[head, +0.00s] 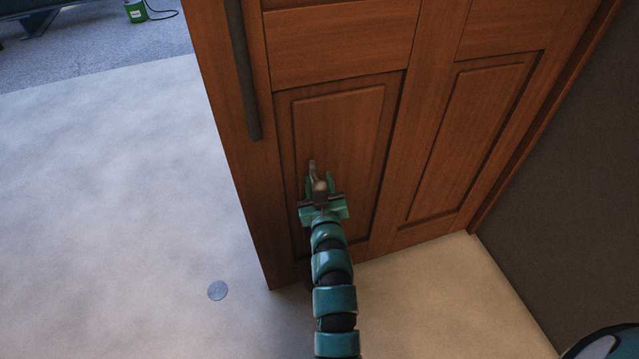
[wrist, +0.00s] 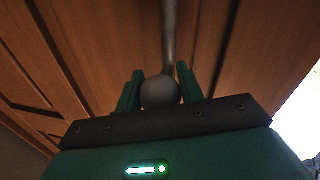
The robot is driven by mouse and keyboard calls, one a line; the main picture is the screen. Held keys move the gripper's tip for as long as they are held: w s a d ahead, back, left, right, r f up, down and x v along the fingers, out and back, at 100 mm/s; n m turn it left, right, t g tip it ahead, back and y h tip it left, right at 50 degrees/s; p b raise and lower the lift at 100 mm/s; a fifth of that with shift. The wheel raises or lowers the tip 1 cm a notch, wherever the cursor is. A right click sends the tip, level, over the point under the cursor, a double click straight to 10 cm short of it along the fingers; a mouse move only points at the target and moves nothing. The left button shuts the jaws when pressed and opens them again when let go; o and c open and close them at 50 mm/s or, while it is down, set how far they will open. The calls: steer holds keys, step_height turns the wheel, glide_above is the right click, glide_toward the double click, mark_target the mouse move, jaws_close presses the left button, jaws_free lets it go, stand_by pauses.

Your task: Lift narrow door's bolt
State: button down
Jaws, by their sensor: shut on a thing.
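The brown wooden panelled door (head: 340,130) stands in front of me. My gripper (head: 320,184) is low at its left lower panel, shut on the pale round knob of the bolt (head: 320,187). In the wrist view the knob (wrist: 160,92) sits between the two green fingers, and a grey rod (wrist: 169,40) runs up from it along the door. A short bit of grey metal (head: 312,167) shows just above the fingers in the head view. The bolt's lower end is hidden behind my gripper and arm.
A dark long handle (head: 242,70) runs down the door's left edge. A dark wall (head: 570,180) closes the right side. The floor left of the door is open.

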step_height(320, 180, up, 7)
steer(key=p, duration=0.3)
steer(key=shift+r+p, duration=0.15)
steer(key=shift+p, duration=0.2)
steer(key=c, duration=0.9)
jaws_free()
steer(key=shift+s, duration=0.1)
